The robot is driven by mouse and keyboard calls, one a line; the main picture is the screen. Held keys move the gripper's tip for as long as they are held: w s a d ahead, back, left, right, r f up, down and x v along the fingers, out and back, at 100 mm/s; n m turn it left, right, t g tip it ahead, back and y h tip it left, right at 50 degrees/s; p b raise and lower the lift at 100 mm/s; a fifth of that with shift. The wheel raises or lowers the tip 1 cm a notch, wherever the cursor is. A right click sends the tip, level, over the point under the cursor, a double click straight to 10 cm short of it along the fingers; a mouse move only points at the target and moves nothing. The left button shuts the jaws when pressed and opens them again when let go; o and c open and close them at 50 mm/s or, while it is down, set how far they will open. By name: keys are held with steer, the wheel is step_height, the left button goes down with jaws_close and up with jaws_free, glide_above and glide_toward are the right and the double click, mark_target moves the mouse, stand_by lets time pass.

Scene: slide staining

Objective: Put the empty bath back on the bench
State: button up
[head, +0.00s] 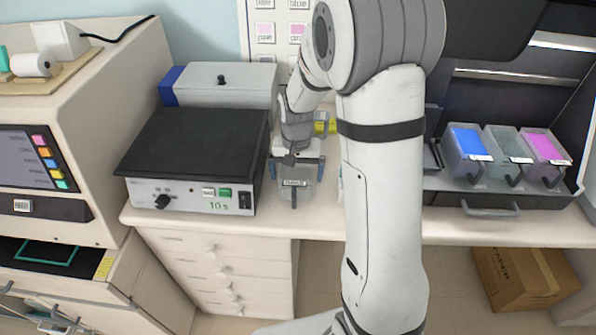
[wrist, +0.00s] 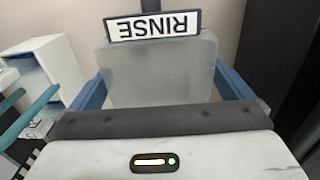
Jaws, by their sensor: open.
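The bath (head: 294,190) is a small grey translucent container near the front edge of the bench, between the black-topped device and my arm. In the wrist view the bath (wrist: 160,78) looks empty and carries an upside-down RINSE label. My gripper (head: 297,170) is over it from behind, with one blue finger on each side. In the wrist view the blue fingers of my gripper (wrist: 163,85) are spread either side of the bath. The jaws are open. Whether the bath's base touches the bench is hidden.
A black-topped device (head: 190,145) with a knob stands close left. A grey box (head: 222,84) is behind it. At right, a dark tray (head: 455,184) holds blue, clear and pink baths. The bench front edge is close.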

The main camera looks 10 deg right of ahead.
step_height(320, 180, up, 12)
steer(key=s+r+n+t, duration=0.1)
steer(key=s, duration=0.9)
steer(key=s+d+r+n+t, duration=0.1)
steer(key=s+r+n+t, duration=0.1)
steer(key=s, duration=0.8)
steer(key=shift+s+r+n+b, duration=0.2)
steer(key=shift+n+b, duration=0.1)
steer(key=shift+b, duration=0.1)
